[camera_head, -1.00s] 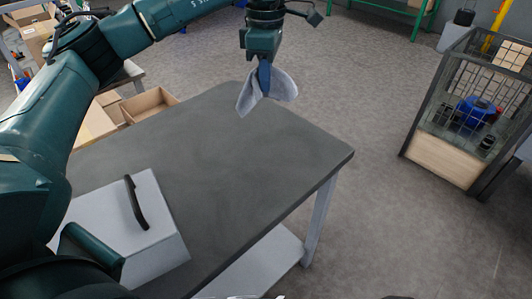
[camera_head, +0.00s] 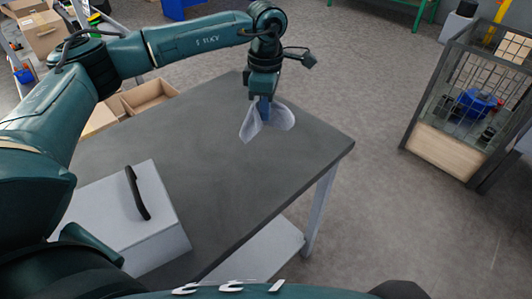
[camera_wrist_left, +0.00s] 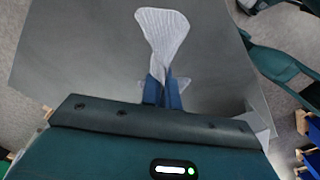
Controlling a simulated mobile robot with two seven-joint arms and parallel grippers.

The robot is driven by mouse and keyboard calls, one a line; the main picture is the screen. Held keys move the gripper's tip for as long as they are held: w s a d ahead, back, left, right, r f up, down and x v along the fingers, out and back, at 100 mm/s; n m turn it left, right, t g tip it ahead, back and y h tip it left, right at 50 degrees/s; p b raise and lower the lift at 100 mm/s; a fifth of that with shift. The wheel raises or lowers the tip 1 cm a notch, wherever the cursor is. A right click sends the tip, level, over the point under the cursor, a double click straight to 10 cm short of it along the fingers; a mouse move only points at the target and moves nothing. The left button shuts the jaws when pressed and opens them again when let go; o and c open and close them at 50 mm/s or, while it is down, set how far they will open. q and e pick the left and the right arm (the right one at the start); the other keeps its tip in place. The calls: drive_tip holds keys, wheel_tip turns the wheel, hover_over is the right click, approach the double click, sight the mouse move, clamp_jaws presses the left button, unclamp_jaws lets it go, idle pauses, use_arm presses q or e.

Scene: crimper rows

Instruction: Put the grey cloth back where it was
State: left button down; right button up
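The grey cloth (camera_head: 282,118) hangs pinched in my left gripper (camera_head: 264,108), its two sides flaring out below and beside the fingers. In the left wrist view the cloth (camera_wrist_left: 163,32) fans out past the blue fingertips (camera_wrist_left: 163,92), which are closed on it. The gripper points down over the far part of the dark table top (camera_head: 205,165). The cloth's lower edge is at or just above the surface; I cannot tell whether it touches. My right gripper is not in view.
A light grey box with a black handle (camera_head: 137,193) stands on the table's near left. The table's middle and right are clear. A wire-sided crate (camera_head: 440,155) stands on the floor at right.

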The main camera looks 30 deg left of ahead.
use_arm(q)
drive_tip(key=c, duration=0.9)
unclamp_jaws()
drive_tip(key=shift+c, duration=0.2)
drive_tip(key=shift+r, duration=0.1)
wheel_tip(320, 180, up, 13)
